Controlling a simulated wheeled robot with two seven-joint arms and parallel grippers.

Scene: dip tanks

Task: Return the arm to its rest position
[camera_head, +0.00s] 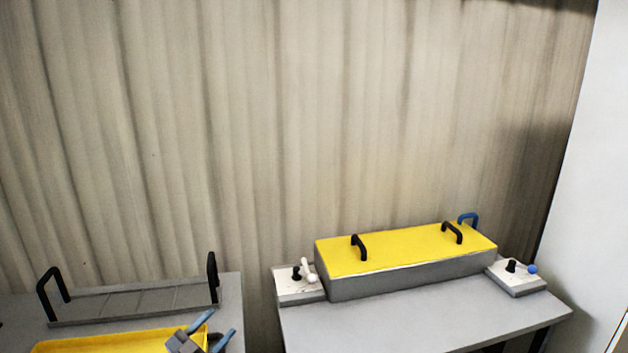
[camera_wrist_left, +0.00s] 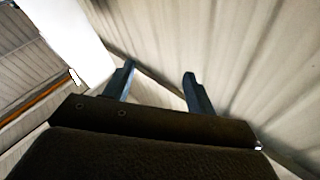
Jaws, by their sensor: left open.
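My left gripper (camera_head: 212,328) shows at the bottom edge of the head view, over the right end of a yellow tray (camera_head: 105,343) on the left table. Its two blue-grey fingers are apart with nothing between them. In the left wrist view the open fingers (camera_wrist_left: 158,84) point toward the corrugated wall, and the gap between them is empty. Most of the left arm is out of the head view. My right gripper does not show in either view.
A grey rack (camera_head: 135,303) with two black handles stands on the left table. A long grey tank with a yellow lid (camera_head: 400,250) sits on the right table (camera_head: 420,316), between two small control boxes (camera_head: 298,288) (camera_head: 517,279). The right table's front is clear. A gap separates the tables.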

